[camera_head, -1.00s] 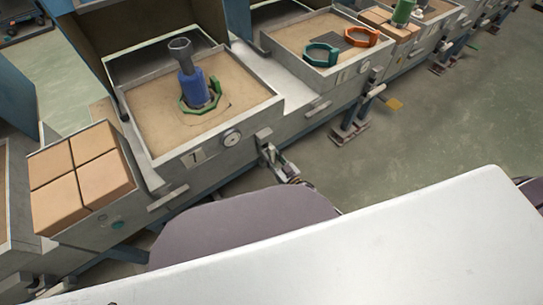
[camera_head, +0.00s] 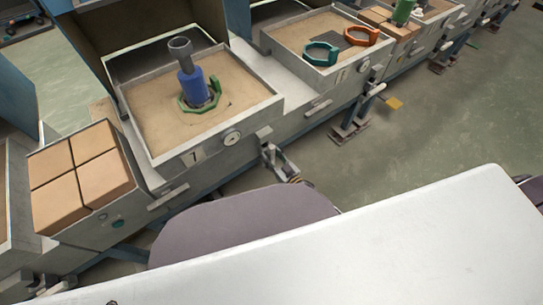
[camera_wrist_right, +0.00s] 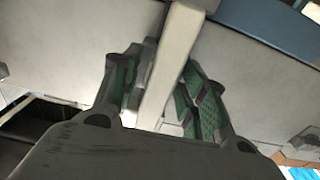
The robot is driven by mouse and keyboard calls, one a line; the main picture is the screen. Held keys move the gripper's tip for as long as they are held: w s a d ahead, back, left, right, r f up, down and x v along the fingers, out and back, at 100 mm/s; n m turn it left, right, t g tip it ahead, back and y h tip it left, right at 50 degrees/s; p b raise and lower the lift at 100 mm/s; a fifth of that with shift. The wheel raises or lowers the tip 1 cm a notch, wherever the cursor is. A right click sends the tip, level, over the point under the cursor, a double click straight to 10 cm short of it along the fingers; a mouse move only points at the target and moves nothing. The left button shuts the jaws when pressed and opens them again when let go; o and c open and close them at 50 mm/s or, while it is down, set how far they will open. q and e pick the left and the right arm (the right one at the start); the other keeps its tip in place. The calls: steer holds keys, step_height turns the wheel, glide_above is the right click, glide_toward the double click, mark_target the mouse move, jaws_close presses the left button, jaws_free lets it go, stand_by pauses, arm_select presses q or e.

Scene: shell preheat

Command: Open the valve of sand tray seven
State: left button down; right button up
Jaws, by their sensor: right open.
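Sand tray seven (camera_head: 150,148), an open metal box of sand, bears a number plate (camera_head: 194,157) and a round gauge (camera_head: 232,138) on its front wall. Its valve (camera_head: 264,134) is on the front, right of the gauge. My right gripper (camera_head: 281,162) is just below and in front of the valve, small and partly hidden by a grey-purple shape. In the right wrist view, the open gripper (camera_wrist_right: 165,68) has its green-padded fingers on either side of a pale bar, which looks like the valve handle (camera_wrist_right: 180,32). I cannot tell whether they touch it. My left gripper is not in view.
A blue tool (camera_head: 194,88) stands in a green ring (camera_head: 214,90) on the sand. Tan blocks (camera_head: 80,172) fill the tray at left. Another sand tray (camera_head: 290,54) with a green and an orange ring stands beyond. The floor (camera_head: 440,125) at right is mostly clear.

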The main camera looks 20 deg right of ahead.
steer(key=shift+s, duration=0.1)
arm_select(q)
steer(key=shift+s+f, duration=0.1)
arm_select(e)
steer(key=v, duration=1.1)
steer(key=shift+s+d, duration=0.15)
steer(key=shift+s, duration=0.25)
stand_by(0.5)
